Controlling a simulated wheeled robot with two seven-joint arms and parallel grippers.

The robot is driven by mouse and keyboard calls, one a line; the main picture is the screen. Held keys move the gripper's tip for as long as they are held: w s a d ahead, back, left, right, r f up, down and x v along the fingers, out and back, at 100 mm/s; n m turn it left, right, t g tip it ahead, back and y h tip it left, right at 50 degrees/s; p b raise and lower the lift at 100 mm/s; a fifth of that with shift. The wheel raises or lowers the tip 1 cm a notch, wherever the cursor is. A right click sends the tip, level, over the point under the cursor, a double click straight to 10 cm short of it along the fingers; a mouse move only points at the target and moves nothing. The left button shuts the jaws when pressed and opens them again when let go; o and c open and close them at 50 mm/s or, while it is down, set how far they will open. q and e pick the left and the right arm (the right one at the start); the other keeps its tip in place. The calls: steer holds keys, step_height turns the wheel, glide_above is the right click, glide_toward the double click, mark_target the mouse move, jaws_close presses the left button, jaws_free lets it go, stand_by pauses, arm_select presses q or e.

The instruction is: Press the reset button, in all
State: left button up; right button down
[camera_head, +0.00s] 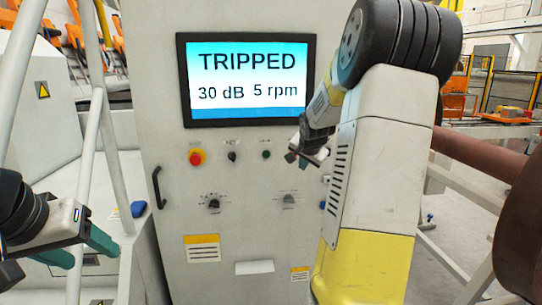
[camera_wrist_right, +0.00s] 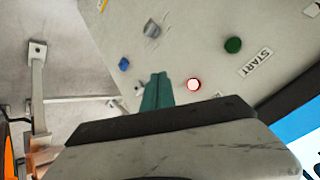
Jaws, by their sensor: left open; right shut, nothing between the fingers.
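The control cabinet (camera_head: 245,225) has a screen (camera_head: 248,80) reading "TRIPPED, 30 dB, 5 rpm". No label reading reset is legible. My right gripper (camera_head: 297,160) is shut and empty in front of the panel, right of the green button (camera_head: 266,154). The green button marked START (camera_wrist_right: 233,45) is further right. My left gripper (camera_head: 80,248) is open and empty at lower left, away from the panel.
A red emergency stop (camera_head: 196,157) and a black selector (camera_head: 232,156) sit left of the green button. Two dials (camera_head: 213,203) (camera_head: 288,200) lie below. A black handle (camera_head: 158,188) sticks out at the cabinet's left edge. A brown wheelset (camera_head: 520,220) stands at right.

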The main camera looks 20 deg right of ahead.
steer(key=w+d, duration=0.2)
steer(key=w, duration=0.6)
steer(key=shift+w, duration=0.25)
stand_by(2.1)
steer(key=shift+w+d, duration=0.1)
steer(key=shift+w, duration=0.3)
steer(key=shift+w+d, duration=0.1)
steer(key=shift+w, duration=0.35)
stand_by(0.5)
steer(key=shift+s, duration=0.1)
steer(key=shift+s+a, duration=0.2)
steer(key=shift+s, duration=0.55)
